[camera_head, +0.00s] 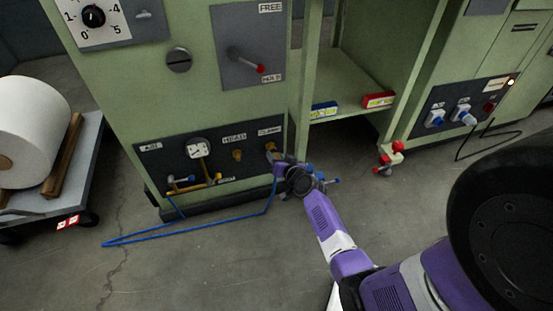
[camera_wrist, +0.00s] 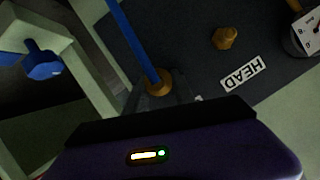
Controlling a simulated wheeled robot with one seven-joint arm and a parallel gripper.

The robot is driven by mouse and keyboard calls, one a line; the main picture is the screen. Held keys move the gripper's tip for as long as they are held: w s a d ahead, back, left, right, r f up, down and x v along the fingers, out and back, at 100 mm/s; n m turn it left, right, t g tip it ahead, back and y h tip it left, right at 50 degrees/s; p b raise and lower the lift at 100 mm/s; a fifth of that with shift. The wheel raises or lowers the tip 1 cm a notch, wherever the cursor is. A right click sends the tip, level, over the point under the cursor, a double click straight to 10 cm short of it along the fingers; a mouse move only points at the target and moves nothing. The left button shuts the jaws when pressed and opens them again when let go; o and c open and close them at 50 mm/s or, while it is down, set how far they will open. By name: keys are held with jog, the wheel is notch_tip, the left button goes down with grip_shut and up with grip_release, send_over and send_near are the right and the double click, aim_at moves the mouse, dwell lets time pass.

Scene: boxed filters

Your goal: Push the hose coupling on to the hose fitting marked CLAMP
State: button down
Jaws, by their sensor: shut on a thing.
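My gripper (camera_head: 275,160) is close to the dark panel, just below the CLAMP label (camera_head: 270,130). It is shut on the brass hose coupling (camera_wrist: 158,83), with the blue hose (camera_wrist: 136,38) running out of it in the wrist view. The fingers are dark and partly hidden. A brass piece (camera_head: 270,147) shows at the CLAMP place in the head view; I cannot tell whether it is the fitting or the coupling. I cannot tell whether the two touch. The bare brass HEAD fitting (camera_head: 237,155) is to the left; it also shows in the wrist view (camera_wrist: 225,38).
The blue hose (camera_head: 190,228) loops over the floor to the panel's lower left. A gauge (camera_head: 198,148) and brass pipe with taps (camera_head: 200,183) sit left of HEAD. A red-knobbed valve (camera_head: 390,157) stands right of the arm. A roll cart (camera_head: 60,190) is far left.

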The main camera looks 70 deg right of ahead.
aim_at(278, 157)
jog(key=shift+w+d+b, duration=0.3)
jog(key=shift+w+d, duration=0.3)
jog(key=shift+d, duration=0.1)
jog(key=c, duration=1)
grip_release()
jog(key=shift+o, duration=0.2)
jog(key=shift+p+v, duration=1.35)
jog(key=shift+v, duration=2.6)
